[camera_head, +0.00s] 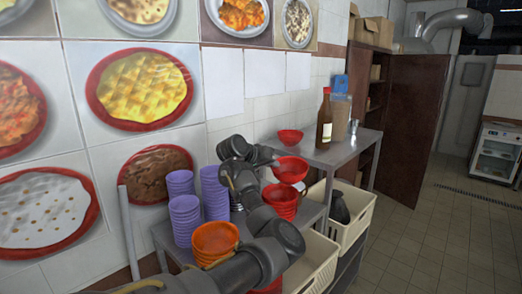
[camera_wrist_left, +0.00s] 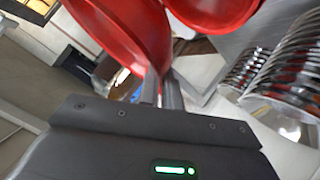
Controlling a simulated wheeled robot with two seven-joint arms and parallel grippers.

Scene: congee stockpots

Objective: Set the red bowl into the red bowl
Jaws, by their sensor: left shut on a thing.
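My left gripper (camera_head: 272,159) is shut on the rim of a red bowl (camera_head: 290,170), holding it above a stack of red bowls (camera_head: 281,203). The held bowl looks tilted in the left wrist view (camera_wrist_left: 128,30), where the gripper fingers (camera_wrist_left: 163,92) meet its edge. Another red bowl (camera_head: 290,136) sits apart on the metal table, behind the held one. A second red bowl (camera_wrist_left: 212,10) shows at the top of the left wrist view; I cannot tell which one it is. My right gripper is not in view.
Purple bowl stacks (camera_head: 185,219) and orange bowls (camera_head: 215,239) stand left of the red stack. A brown bottle (camera_head: 325,118) and a metal cup (camera_head: 353,126) stand on the metal table (camera_head: 340,150). Cream crates (camera_head: 352,223) sit lower down at the right.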

